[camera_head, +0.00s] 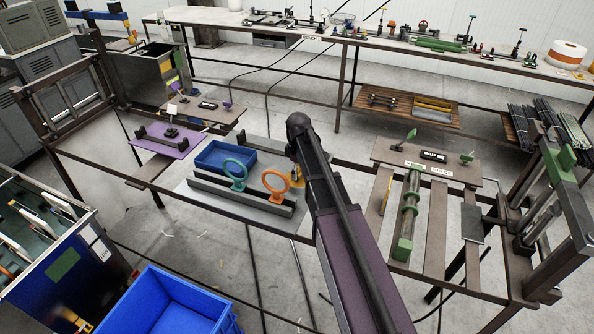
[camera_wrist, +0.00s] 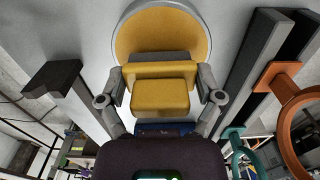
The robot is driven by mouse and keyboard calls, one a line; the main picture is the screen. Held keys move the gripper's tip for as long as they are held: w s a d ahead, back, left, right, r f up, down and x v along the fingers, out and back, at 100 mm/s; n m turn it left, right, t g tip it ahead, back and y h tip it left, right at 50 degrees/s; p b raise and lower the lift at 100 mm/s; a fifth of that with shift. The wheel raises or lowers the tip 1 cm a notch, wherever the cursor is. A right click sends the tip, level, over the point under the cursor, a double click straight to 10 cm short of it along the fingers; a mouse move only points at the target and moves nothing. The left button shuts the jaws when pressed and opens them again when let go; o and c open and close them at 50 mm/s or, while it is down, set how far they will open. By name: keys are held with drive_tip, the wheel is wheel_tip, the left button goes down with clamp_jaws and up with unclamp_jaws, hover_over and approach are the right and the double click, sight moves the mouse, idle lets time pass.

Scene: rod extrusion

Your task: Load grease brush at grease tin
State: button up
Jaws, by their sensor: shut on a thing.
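The grease tin (camera_wrist: 213,40) is round with a pale metal rim and yellow grease inside, at the top of the wrist view. In the head view, a small yellow patch, likely the tin (camera_head: 298,182), shows beside my arm and is mostly hidden. My gripper (camera_wrist: 160,98) is shut on a yellow blocky thing, likely the grease brush handle (camera_wrist: 160,95). A grey part of the brush (camera_wrist: 165,57) overlaps the lower part of the tin in the wrist view. Whether the brush touches the grease cannot be told. My arm hides the gripper in the head view.
A teal ring (camera_head: 235,174) and an orange ring (camera_head: 275,184) stand by dark rails left of my arm. A blue tray (camera_head: 225,157) lies behind them. A dark bracket (camera_wrist: 52,77) is at left in the wrist view. A green-fitted rod assembly (camera_head: 408,215) stands right.

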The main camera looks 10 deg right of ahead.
drive_tip(key=shift+s+f+b, duration=0.1)
drive_tip(key=shift+f+b, duration=0.4)
drive_tip(key=shift+b, duration=0.1)
idle(2.1)
drive_tip(key=shift+r, duration=0.1)
drive_tip(key=shift+r+p, duration=3.4)
drive_tip(key=shift+p, duration=0.2)
drive_tip(key=shift+f, duration=0.1)
drive_tip(key=shift+f+b, duration=0.9)
drive_tip(key=shift+b, duration=0.15)
